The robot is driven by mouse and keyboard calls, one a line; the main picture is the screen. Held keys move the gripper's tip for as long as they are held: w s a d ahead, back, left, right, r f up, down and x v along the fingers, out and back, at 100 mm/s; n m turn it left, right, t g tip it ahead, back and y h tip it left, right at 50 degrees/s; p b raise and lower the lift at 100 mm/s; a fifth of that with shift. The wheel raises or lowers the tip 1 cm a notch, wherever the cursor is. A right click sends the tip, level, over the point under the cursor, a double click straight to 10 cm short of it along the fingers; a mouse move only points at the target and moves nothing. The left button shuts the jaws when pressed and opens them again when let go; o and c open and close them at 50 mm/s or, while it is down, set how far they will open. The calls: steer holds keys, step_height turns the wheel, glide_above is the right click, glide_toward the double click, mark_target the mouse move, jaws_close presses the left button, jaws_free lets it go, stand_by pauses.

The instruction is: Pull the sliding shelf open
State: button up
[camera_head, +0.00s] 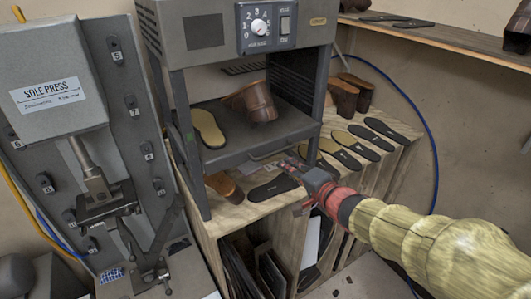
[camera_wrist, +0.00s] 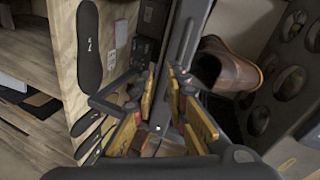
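The sliding shelf (camera_head: 222,157) is a dark flat tray inside the grey machine frame, with a thin handle (camera_head: 268,153) on its front edge. A brown shoe (camera_head: 258,102) and a tan sole (camera_head: 208,128) lie on it. My gripper (camera_head: 296,186) is just in front and to the right of the handle, above the wooden bench. Its yellow-padded fingers stand apart in the wrist view (camera_wrist: 162,82), with nothing seen held between them. The brown shoe also shows in the wrist view (camera_wrist: 225,70). I cannot tell whether a finger touches the handle.
Dark and tan soles (camera_head: 355,145) lie on the wooden bench (camera_head: 226,216) to the right and below the shelf. A grey sole press (camera_head: 60,95) stands at left. Frame legs (camera_head: 190,165) flank the shelf. Brown shoes (camera_head: 345,95) stand at the back right.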

mark_target(270, 155)
steer(key=shift+w+a+r+m+y, duration=0.1)
steer(key=shift+w+a+m+y, duration=0.4)
steer(key=shift+w+a, duration=1)
steer(key=shift+w+a+r+m+y, duration=0.15)
steer(key=shift+w+a+m, duration=0.55)
steer(key=shift+w+a, duration=0.75)
steer(key=shift+s, duration=0.1)
jaws_close()
steer(key=shift+f, duration=0.1)
